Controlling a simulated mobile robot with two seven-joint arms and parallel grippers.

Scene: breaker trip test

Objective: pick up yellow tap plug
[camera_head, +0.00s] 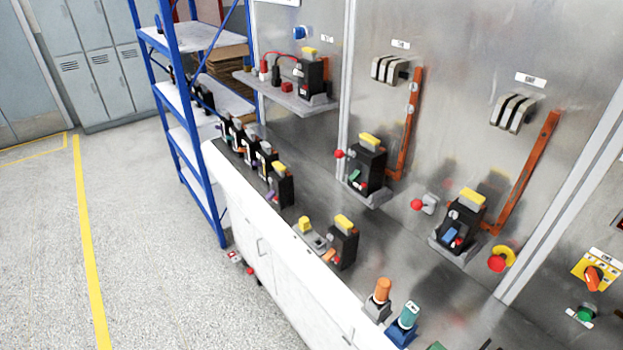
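A small yellow block (305,223) stands on the counter, beside a grey piece and left of a black breaker unit (343,248) with a yellow top. It may be the yellow tap plug, but it is too small to be sure. An orange-topped plug (382,290) and a teal-topped plug (408,315) stand in holders near the front of the counter; no yellow one shows beside them. The picture's bottom edge cuts off that end of the counter. Neither of my grippers is in view.
The white counter (240,190) runs along a metal panel wall with breakers on small shelves (372,197). More black units (281,185) line its far end. A blue-framed rack (185,125) stands behind. The floor at left is clear, with a yellow line (88,230).

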